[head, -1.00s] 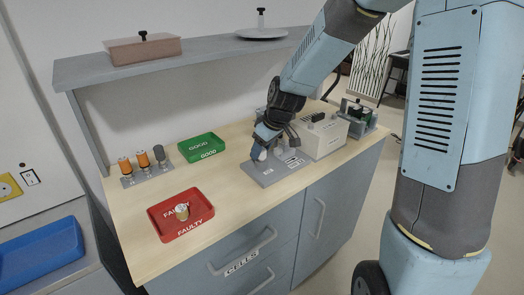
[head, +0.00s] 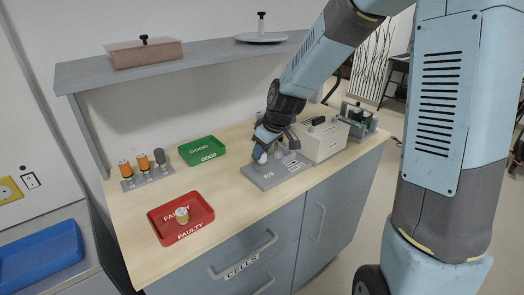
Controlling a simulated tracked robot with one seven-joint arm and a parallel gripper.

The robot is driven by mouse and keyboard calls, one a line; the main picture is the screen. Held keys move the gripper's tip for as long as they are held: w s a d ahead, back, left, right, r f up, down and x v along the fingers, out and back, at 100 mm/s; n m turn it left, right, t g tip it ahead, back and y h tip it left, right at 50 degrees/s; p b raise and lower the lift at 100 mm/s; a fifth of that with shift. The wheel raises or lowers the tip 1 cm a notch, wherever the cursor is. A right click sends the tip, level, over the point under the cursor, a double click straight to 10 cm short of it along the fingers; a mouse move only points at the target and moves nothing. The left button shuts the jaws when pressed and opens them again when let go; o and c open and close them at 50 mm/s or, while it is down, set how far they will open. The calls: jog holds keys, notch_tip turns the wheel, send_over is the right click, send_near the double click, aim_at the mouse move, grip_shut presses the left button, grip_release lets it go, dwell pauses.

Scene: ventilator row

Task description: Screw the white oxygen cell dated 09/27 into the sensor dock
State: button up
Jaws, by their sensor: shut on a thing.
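My gripper (head: 264,153) points down over the grey sensor dock plate (head: 258,174) on the wooden worktop. It is shut on a small white cell (head: 262,158), which shows only in part between the fingers. The cell is at the dock's left part; I cannot tell whether it touches the dock or is threaded in. No date can be read on it.
A cream machine (head: 322,141) stands right of the dock. A red FAULTY tray (head: 203,213) holds one cell (head: 181,215). A green GOOD tray (head: 203,147) looks empty. A rack (head: 131,184) holds two orange-topped cells and a grey one. A shelf (head: 190,58) hangs above.

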jog(key=shift+c, duration=1.2)
jog(key=shift+a+m+t+h, duration=0.1)
jog(key=shift+m+t+h, duration=0.25)
jog(key=shift+m, duration=0.85)
jog(key=shift+m+t+h, duration=0.25)
jog(key=shift+m+h, duration=0.2)
jog(key=shift+m, duration=1.05)
jog(key=shift+m+h, duration=0.3)
jog(key=shift+m, duration=0.2)
jog(key=shift+m+h, duration=0.4)
jog(key=shift+m, duration=0.8)
jog(key=shift+m+t+h, duration=0.3)
jog(key=shift+m+h, duration=0.3)
jog(key=shift+m, duration=1)
